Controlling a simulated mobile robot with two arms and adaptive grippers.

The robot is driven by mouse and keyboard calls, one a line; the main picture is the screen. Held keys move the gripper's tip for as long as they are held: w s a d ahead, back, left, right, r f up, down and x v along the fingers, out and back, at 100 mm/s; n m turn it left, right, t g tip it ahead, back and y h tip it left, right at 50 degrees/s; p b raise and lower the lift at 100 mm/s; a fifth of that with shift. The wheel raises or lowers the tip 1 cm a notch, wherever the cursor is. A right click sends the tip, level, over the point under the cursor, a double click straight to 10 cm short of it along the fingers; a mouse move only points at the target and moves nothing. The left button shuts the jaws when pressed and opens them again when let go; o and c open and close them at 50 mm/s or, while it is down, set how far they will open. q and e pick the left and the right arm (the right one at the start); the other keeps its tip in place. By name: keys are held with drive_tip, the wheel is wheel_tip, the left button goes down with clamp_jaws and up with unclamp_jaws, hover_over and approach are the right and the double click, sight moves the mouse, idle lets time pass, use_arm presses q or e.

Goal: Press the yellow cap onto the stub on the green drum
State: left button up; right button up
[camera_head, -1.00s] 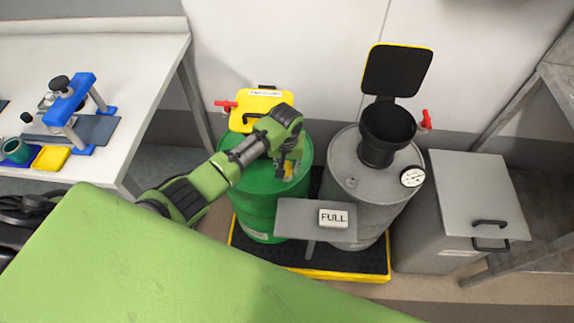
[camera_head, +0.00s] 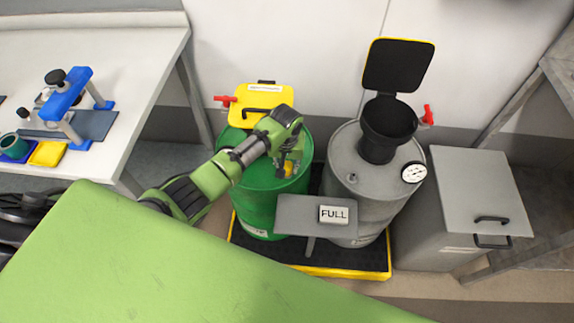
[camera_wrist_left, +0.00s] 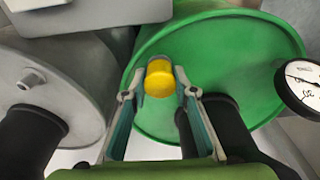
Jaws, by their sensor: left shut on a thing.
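The green drum (camera_head: 262,207) stands left of the grey drum in the head view, and its green top (camera_wrist_left: 233,50) fills the middle of the wrist view. My left gripper (camera_head: 287,168) is over the right part of the drum's top. In the wrist view the left gripper (camera_wrist_left: 159,80) is shut on the yellow cap (camera_wrist_left: 160,80), which sits between the fingertips against the green top. The stub is hidden; I cannot tell how far the cap is on it. My right gripper is not in view.
The grey drum (camera_head: 367,190) stands close on the right with an open black funnel (camera_head: 388,125). A sign reading FULL (camera_head: 334,214) stands in front. A yellow funnel lid (camera_head: 262,104) is behind my arm. A grey bin (camera_head: 470,200) stands right, a workbench (camera_head: 120,60) left.

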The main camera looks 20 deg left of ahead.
use_arm(q)
drive_tip(key=shift+f+b, duration=0.35)
drive_tip(key=shift+f, duration=0.2)
idle(0.5)
drive_tip(key=shift+s+f, duration=0.1)
drive_tip(key=shift+c, duration=0.3)
drive_tip(key=shift+c, duration=0.8)
drive_tip(key=shift+s+f, duration=0.1)
drive_tip(key=o, duration=1.1)
drive_tip(key=shift+c, duration=0.2)
drive_tip(key=shift+w, duration=0.2)
wheel_tip(320, 180, up, 4)
drive_tip(key=p, duration=0.5)
drive_tip(key=shift+r, duration=0.2)
drive_tip(key=shift+f, duration=0.1)
